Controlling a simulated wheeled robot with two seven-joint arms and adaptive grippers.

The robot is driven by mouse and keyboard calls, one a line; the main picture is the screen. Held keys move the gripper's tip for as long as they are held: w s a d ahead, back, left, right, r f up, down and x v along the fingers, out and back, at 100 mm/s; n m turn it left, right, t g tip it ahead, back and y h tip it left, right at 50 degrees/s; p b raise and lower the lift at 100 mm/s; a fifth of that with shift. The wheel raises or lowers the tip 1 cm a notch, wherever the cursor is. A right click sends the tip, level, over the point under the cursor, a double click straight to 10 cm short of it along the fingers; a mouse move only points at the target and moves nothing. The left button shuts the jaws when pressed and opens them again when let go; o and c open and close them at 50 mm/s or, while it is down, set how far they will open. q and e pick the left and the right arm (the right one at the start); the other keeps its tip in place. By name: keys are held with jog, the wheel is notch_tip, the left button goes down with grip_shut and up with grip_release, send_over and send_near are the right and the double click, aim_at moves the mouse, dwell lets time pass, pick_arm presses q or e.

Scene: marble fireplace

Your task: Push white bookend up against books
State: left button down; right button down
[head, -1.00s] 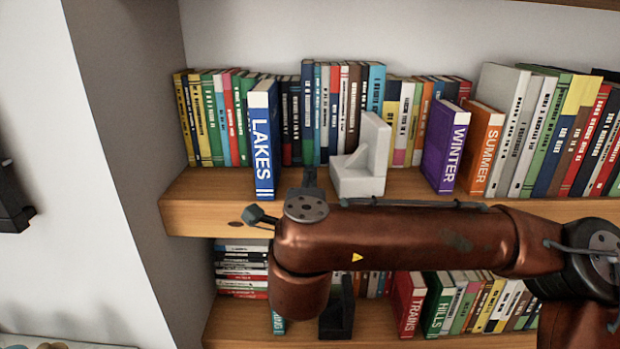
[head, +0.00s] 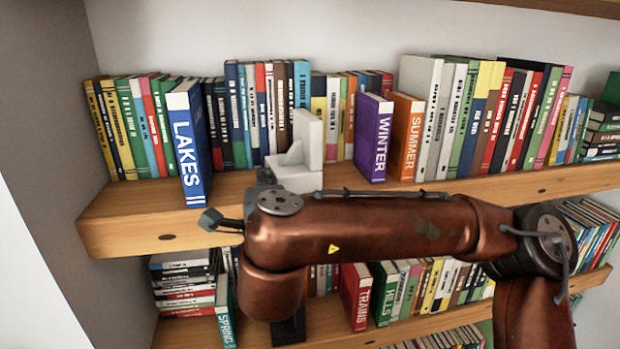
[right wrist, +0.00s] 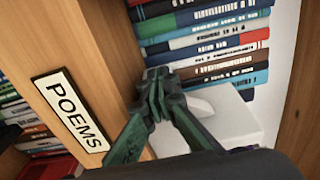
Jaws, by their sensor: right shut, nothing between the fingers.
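The white bookend (head: 309,137) stands on the upper shelf, its upright plate to the right and its base to the left. A row of books (head: 263,110) stands behind it; the tall blue LAKES book (head: 191,145) is to its left and the purple WINTER book (head: 373,138) to its right. My right gripper (head: 266,176) is shut and empty at the left of the bookend's base, partly hidden by my arm. In the right wrist view its fingertips (right wrist: 158,82) are close beside the white bookend (right wrist: 228,115); contact cannot be told. My left gripper is not in view.
The wooden shelf edge (head: 130,233) carries a POEMS plate (right wrist: 69,108) near the gripper. An orange SUMMER book (head: 407,135) stands beyond WINTER. More books (head: 360,295) fill the lower shelf. Bare shelf lies between the bookend and WINTER.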

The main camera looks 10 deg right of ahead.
aim_at(289, 183)
jog(key=shift+d+b, duration=0.75)
jog(key=shift+d, duration=1.5)
jog(key=shift+a+f+b, duration=0.1)
jog(key=shift+a+b, duration=0.45)
jog(key=shift+a, duration=1.3)
jog(key=shift+d, duration=0.1)
jog(key=shift+s+b, duration=0.25)
jog(key=shift+b, duration=0.15)
jog(key=s+b, duration=0.4)
jog(key=s, duration=0.9)
jog(key=shift+s, duration=0.3)
